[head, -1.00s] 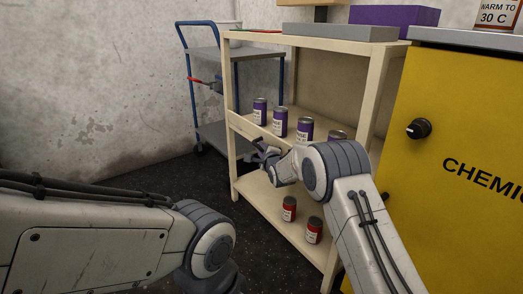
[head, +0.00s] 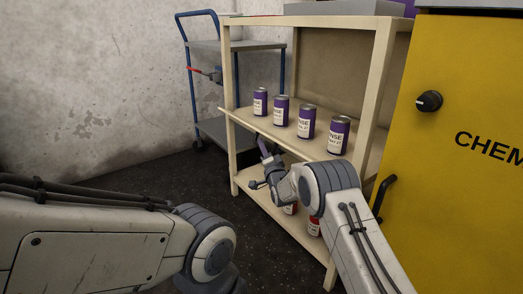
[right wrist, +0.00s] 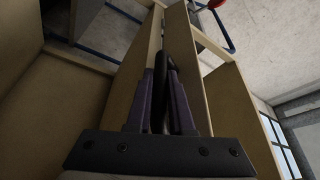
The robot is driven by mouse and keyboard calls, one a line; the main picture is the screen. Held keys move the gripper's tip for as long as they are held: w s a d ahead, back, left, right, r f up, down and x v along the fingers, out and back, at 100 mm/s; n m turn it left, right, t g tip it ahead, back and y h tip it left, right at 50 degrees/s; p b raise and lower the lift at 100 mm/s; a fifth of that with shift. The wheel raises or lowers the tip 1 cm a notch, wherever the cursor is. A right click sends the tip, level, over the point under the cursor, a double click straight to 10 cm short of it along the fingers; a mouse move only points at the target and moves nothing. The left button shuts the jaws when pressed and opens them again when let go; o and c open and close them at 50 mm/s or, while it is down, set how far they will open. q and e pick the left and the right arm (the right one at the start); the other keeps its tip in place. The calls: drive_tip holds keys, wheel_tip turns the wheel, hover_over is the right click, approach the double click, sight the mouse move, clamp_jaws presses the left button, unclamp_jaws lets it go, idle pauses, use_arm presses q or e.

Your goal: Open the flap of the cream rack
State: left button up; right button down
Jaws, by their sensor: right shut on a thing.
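The cream rack (head: 384,75) stands in the middle of the head view. Its flap (head: 240,121) runs along the front of the middle shelf and leans outward, its outer edge jutting past the left post. My right gripper (head: 262,148) is below and in front of the flap edge, pointing up at it. In the right wrist view its purple fingers (right wrist: 167,85) are closed around a dark bar-like handle (right wrist: 164,57) among cream boards. The handle is hidden in the head view. My left arm shows at the lower left, but its gripper is out of view.
Several purple cans (head: 307,121) stand on the middle shelf behind the flap. Red cans (head: 314,227) on the bottom shelf are partly hidden by my right arm. A yellow cabinet (head: 460,200) stands close on the right, a blue-framed cart (head: 187,85) behind left. The floor at left is clear.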

drive_tip(key=shift+w+d+f+n+t+y+b, duration=0.1)
drive_tip(key=shift+w+d+f+n+y+b, duration=0.3)
drive_tip(key=shift+n, duration=1.2)
drive_tip(key=shift+w+d+f+n+t+y+b, duration=0.1)
drive_tip(key=shift+d+f+n+y+b, duration=0.25)
drive_tip(key=shift+n+y+b, duration=0.9)
drive_tip(key=shift+w+d+f+n+t+y+b, duration=0.1)
drive_tip(key=shift+w+d+f+n+y, duration=0.25)
drive_tip(key=shift+n, duration=1.6)
drive_tip(key=shift+s+d, duration=0.1)
drive_tip(key=c, duration=0.8)
unclamp_jaws()
